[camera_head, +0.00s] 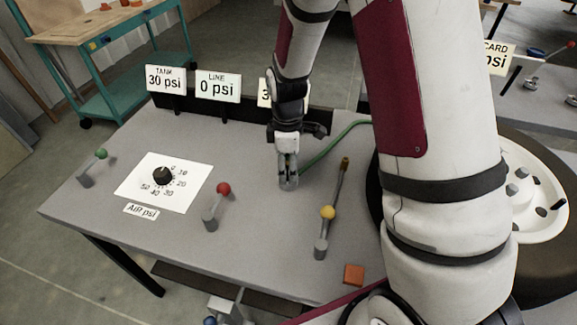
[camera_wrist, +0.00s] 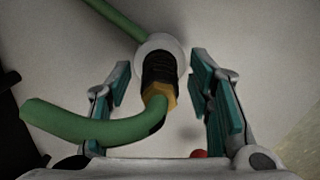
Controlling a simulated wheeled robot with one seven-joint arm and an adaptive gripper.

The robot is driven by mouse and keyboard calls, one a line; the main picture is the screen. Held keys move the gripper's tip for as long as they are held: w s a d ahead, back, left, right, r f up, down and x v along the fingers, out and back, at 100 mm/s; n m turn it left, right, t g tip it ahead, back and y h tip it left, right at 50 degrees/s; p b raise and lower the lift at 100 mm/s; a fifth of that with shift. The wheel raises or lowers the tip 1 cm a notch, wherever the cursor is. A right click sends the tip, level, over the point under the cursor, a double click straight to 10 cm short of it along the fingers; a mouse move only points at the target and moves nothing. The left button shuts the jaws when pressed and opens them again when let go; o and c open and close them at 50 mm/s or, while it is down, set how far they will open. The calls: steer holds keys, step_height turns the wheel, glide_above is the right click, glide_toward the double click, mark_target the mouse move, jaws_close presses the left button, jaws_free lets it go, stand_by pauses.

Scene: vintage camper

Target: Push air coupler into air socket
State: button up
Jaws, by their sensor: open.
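The air coupler (camera_wrist: 160,68) has a black ribbed body and a brass nut, with a green hose (camera_wrist: 65,121) bending away from it. It overlaps a pale round collar (camera_wrist: 143,50), which looks like the air socket; I cannot tell how deep it sits. In the head view, a grey upright cylinder (camera_head: 289,184) stands on the table directly below my gripper (camera_head: 288,160). My gripper also shows in the wrist view (camera_wrist: 162,92), with its teal pads apart on either side of the coupler. Gaps show on both sides. In the head view the coupler is hidden.
The grey table (camera_head: 120,225) holds a red-knobbed lever (camera_head: 217,204), a yellow-knobbed lever (camera_head: 324,228), a green-knobbed lever (camera_head: 92,167), a dial (camera_head: 162,175) and an orange block (camera_head: 354,274). Signs read TANK 30 psi (camera_head: 166,78) and LINE 0 psi (camera_head: 218,86); a third is partly hidden.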

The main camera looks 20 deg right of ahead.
step_height(320, 180, up, 12)
steer(key=shift+f, duration=0.15)
stand_by(0.6)
steer(key=s+r+m+t+p, duration=0.15)
steer(key=s+r+m, duration=0.45)
steer(key=s+r, duration=0.65)
steer(key=s+r+m+t, duration=0.2)
steer(key=s+m, duration=0.5)
steer(key=s, duration=0.5)
steer(key=shift+s+r+t+p, duration=0.35)
steer(key=shift+r+p, duration=0.1)
steer(key=shift+r, duration=0.45)
steer(key=shift+o, duration=0.6)
steer(key=shift+w+d, duration=0.1)
